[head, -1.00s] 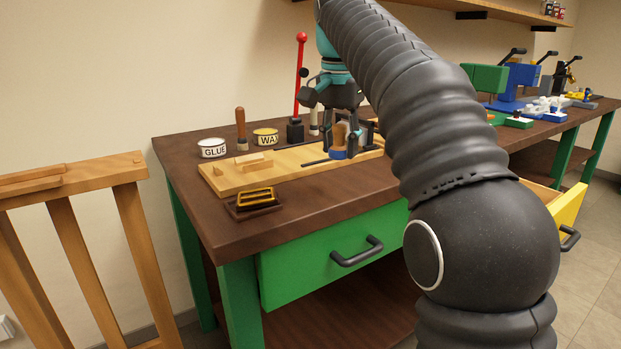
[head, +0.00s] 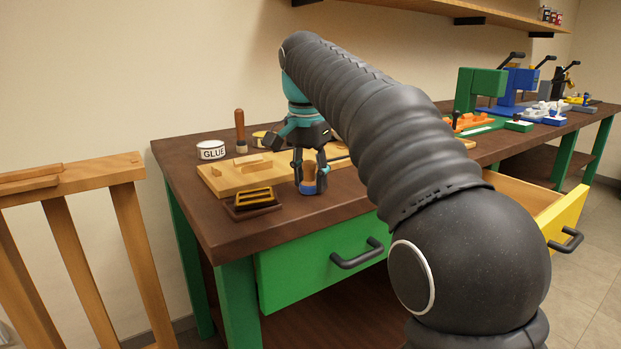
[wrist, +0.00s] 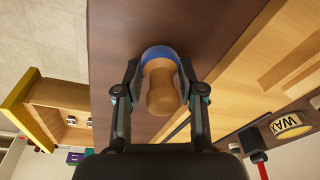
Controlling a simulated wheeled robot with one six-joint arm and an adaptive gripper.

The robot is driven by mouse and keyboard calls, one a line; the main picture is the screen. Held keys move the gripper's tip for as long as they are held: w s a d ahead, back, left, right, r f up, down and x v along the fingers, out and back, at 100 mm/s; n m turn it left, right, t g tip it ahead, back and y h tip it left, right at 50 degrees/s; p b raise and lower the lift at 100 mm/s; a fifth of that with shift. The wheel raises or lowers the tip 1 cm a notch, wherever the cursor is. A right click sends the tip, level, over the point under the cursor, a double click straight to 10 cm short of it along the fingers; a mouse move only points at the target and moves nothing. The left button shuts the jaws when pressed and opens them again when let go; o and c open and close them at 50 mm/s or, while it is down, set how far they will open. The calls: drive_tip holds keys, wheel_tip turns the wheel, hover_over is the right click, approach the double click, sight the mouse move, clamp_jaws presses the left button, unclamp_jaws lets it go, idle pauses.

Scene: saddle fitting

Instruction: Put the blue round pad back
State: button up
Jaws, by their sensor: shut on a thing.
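The blue round pad (head: 308,189) is a blue disc with a wooden handle on top. In the wrist view the pad's blue rim (wrist: 160,54) shows beyond the tan handle (wrist: 161,90). My gripper (head: 309,178) points down and is shut on the handle, one finger on each side. The pad is over the dark table top, in front of the light wooden board (head: 235,176). I cannot tell whether it touches the table. Its underside is hidden.
A small dark holder with a yellow-framed piece (head: 253,197) stands left of the pad. A yellow drawer (head: 565,220) is open at the right.

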sight(310, 162)
drive_tip(key=shift+f, duration=0.15)
drive_tip(key=o, duration=1.1)
drive_tip(key=r, duration=0.2)
drive_tip(key=r+p, duration=0.1)
drive_tip(key=r, duration=0.1)
drive_tip(key=r+p, duration=0.1)
drive_tip(key=r, duration=0.2)
drive_tip(key=shift+s+a, duration=0.2)
drive_tip(key=shift+s, duration=0.2)
drive_tip(key=shift+s+r, duration=0.1)
drive_tip(key=shift+r, duration=0.3)
